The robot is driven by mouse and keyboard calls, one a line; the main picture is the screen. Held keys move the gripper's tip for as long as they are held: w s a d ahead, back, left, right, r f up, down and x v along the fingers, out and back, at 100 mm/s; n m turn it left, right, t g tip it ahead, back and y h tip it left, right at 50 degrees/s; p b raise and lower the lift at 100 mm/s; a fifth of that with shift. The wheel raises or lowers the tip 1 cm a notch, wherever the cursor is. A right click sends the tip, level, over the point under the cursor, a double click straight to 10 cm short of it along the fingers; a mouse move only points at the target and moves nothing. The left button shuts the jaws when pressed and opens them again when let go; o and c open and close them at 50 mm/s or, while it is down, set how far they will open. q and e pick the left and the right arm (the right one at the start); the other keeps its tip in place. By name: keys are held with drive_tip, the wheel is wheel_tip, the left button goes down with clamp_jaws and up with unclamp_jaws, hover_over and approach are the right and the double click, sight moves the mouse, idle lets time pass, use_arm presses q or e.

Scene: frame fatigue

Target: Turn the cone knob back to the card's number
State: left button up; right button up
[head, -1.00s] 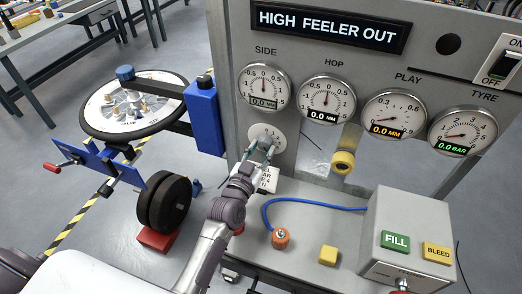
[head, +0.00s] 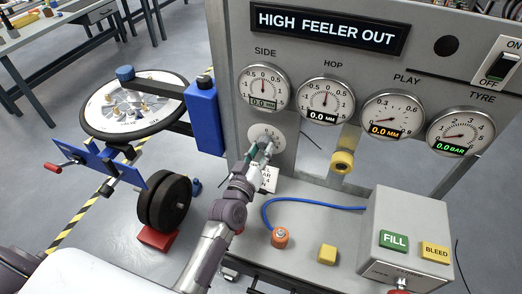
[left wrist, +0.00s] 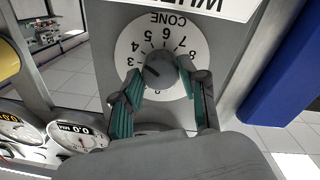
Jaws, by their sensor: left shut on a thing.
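The cone knob (left wrist: 160,70) is a grey knob on a white round dial marked CONE, upside down in the left wrist view. In the head view its dial (head: 262,133) is on the grey panel below the SIDE gauge. My left gripper (head: 266,149) reaches it from below. In the left wrist view its green-padded fingers (left wrist: 165,90) are shut on the knob, one on each side. A short dark mark shows on the knob face; I cannot read its number surely. A white card (head: 268,183) below the dial is partly hidden by my arm; a 4 seems to show.
Gauges (head: 326,99) line the panel above and right of the knob. A yellow roller (head: 342,162) stands out at right. The bench holds an orange capped part (head: 280,238), a yellow block (head: 328,254) and the FILL/BLEED box (head: 405,232). A blue post (head: 205,115) stands left.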

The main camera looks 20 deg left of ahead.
idle(0.4)
use_arm(q)
drive_tip(key=o, duration=1.1)
drive_tip(key=shift+o, duration=0.2)
drive_tip(key=shift+s, duration=0.25)
drive_tip(key=s+a, duration=0.1)
drive_tip(key=s, duration=1)
drive_tip(key=shift+s, duration=0.25)
drive_tip(key=shift+d+f, duration=0.1)
drive_tip(key=shift+f, duration=0.05)
